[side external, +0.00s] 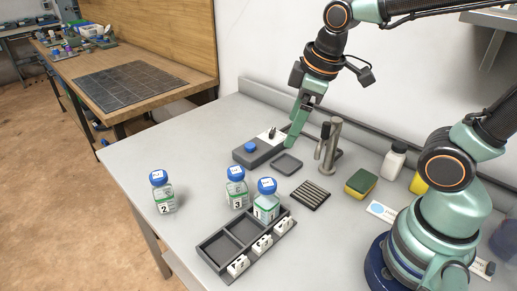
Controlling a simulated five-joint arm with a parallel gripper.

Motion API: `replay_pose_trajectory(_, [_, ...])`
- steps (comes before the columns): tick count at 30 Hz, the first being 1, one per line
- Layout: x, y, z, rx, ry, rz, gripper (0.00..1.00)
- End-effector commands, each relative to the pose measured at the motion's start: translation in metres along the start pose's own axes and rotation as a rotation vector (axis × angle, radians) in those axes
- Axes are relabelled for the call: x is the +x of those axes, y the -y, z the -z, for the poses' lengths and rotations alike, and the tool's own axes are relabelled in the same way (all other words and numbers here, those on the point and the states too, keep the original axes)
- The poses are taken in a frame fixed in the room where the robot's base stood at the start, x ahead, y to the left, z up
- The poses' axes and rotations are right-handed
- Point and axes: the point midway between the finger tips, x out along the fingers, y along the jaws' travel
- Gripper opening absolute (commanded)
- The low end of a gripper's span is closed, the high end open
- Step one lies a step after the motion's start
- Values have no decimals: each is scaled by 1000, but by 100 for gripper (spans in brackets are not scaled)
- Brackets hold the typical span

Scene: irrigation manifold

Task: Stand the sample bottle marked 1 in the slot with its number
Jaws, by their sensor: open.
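The sample bottle marked 1 (266,204), clear with a blue cap and a green-banded label, stands upright at the right-end slot of the dark grey rack (213,256). The rack's other two slots look empty. White number tags (262,243) sit along the rack's front edge; their figures are too small to read surely. My gripper (293,125) is open and empty, pointing down at the back of the bench, well apart from the bottle and rack. One of its fingers is mostly hidden.
Bottle 3 (236,188) stands just behind the rack, close to bottle 1. Bottle 2 (162,192) stands alone at left. A grey box with a blue button (258,149), a shallow tray (286,164), a tap (329,147), a ribbed mat (310,195) and a sponge (360,183) lie near my gripper.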

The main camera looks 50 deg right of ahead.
Motion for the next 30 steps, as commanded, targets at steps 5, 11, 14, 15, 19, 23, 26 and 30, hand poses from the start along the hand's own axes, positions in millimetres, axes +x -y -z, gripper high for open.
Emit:
replay_pose_trajectory(5, [-22,-14,-16,389,-116,-66,89])
replay_pose_trajectory(11, [-30,-18,-23,568,-168,-81,89])
replay_pose_trajectory(14, [-30,-19,-23,581,-170,-81,89])
replay_pose_trajectory(15, [-30,-19,-23,581,-169,-81,89])
replay_pose_trajectory(19, [-30,-18,-23,578,-169,-81,89])
replay_pose_trajectory(23, [-30,-18,-23,577,-169,-81,89])
replay_pose_trajectory(26, [-30,-18,-23,577,-169,-81,89])
replay_pose_trajectory(30, [-30,-18,-23,577,-169,-81,89])
